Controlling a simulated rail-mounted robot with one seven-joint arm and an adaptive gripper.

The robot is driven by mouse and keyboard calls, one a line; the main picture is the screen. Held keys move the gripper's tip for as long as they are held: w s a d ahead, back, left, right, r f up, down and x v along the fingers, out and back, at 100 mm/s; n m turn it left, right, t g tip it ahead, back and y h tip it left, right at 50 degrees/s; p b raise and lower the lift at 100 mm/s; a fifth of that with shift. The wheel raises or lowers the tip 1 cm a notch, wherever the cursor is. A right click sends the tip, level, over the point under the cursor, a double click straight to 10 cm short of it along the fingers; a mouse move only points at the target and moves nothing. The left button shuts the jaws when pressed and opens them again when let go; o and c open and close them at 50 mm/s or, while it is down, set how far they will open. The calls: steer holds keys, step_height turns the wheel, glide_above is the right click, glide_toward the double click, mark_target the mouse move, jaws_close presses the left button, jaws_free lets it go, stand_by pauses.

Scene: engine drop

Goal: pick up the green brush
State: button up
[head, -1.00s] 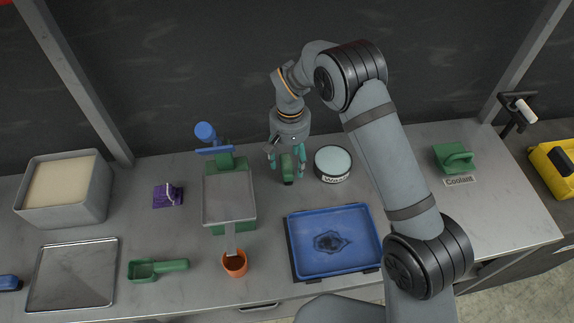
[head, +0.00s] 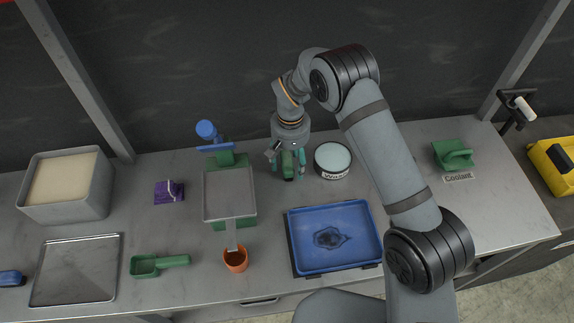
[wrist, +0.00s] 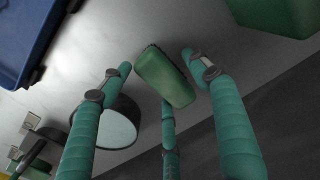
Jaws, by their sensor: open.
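The green brush (head: 288,166) stands on the workbench near the back, between the blue-topped green stand and the white-lidded round tub. My gripper (head: 289,160) points down over it, with its teal fingers on either side of the brush. In the wrist view the brush's green block (wrist: 165,77) shows between the spread fingers of my gripper (wrist: 165,85). The fingers look apart from it, though contact with the rear finger cannot be told. The brush's lower part is partly hidden.
The round tub (head: 333,158) stands close on the right. The green stand with a grey tray (head: 230,196) is close on the left. A blue tray (head: 333,265) lies in front, with an orange cup (head: 236,260) beside it. A green scoop (head: 158,265) lies at front left.

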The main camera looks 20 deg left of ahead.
mark_target(289, 160)
steer(key=shift+f, duration=0.15)
steer(key=shift+c, duration=0.9)
steer(key=c, duration=1.1)
steer(key=shift+r+p, duration=0.45)
steer(key=shift+w+r+b, duration=0.1)
steer(key=shift+b, duration=0.4)
step_height(289, 160, up, 3)
steer(key=shift+a+r+b, duration=0.1)
steer(key=shift+b, duration=0.85)
steer(key=s+d+r+b, duration=0.1)
steer(key=d+r+b, duration=0.1)
steer(key=d, duration=0.4)
steer(key=s+d+r+b, duration=0.1)
steer(key=d+r+b, duration=0.1)
steer(key=d+r, duration=0.3)
steer(key=shift+d+r, duration=0.15)
steer(key=shift+d, duration=0.25)
